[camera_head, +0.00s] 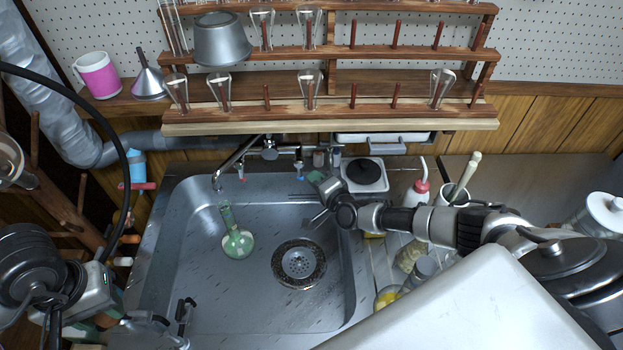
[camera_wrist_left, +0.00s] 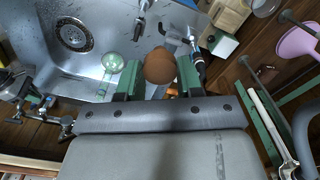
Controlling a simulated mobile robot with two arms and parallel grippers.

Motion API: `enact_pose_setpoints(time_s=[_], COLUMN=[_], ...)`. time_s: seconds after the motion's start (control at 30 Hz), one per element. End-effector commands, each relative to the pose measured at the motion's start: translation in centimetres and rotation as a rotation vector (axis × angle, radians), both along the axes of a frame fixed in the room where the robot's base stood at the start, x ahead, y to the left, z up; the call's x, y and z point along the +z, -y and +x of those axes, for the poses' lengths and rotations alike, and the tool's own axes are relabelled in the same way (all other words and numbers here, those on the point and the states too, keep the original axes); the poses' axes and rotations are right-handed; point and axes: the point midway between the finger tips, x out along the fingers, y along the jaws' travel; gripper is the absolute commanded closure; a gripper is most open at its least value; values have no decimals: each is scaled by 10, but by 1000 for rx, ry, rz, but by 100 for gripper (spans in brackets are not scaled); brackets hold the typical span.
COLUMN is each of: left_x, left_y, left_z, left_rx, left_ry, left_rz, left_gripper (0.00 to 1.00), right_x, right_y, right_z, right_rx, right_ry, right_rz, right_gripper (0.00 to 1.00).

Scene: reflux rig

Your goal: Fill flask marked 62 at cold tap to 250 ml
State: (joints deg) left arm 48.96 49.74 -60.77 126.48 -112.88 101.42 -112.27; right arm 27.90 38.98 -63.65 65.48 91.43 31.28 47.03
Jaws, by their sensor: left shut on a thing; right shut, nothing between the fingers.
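The tap spout (camera_head: 218,182) hangs over the back left of the sink, above and behind the flask. My right gripper (camera_head: 322,188) is shut and empty, over the back right of the sink. My left gripper (camera_head: 104,316) is left of the sink, apart from the flask. In the left wrist view it is shut on a rounded brown thing (camera_wrist_left: 160,66), possibly wooden.
A wooden peg rack (camera_head: 330,112) with several glass vessels hangs above the sink. A hot plate (camera_head: 365,174) and a red-capped wash bottle (camera_head: 419,188) stand at the right. A black cable (camera_head: 122,150) curves down at the left. The sink floor around the flask is free.

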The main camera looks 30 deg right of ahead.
Motion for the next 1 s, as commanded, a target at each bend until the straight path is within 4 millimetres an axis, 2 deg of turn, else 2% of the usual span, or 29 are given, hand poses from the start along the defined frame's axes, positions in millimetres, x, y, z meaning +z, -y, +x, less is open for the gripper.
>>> enact_pose_setpoints(time_s=[0.2, 0.53, 1.0], left_x=[1, 0, -23], left_y=[0, 0, 0], left_z=[0, 0, 0], left_rx=[0, 0, 0], left_ry=[0, 0, 0], left_rz=[0, 0, 0], left_gripper=[87, 87, 87], right_x=[-3, -4, -8], right_y=[-9, -10, -20], right_z=[7, 7, 13], right_rx=[0, 0, 2], right_ry=[-1, 0, 29], right_rz=[-1, 1, 63], right_gripper=[100, 100, 100])
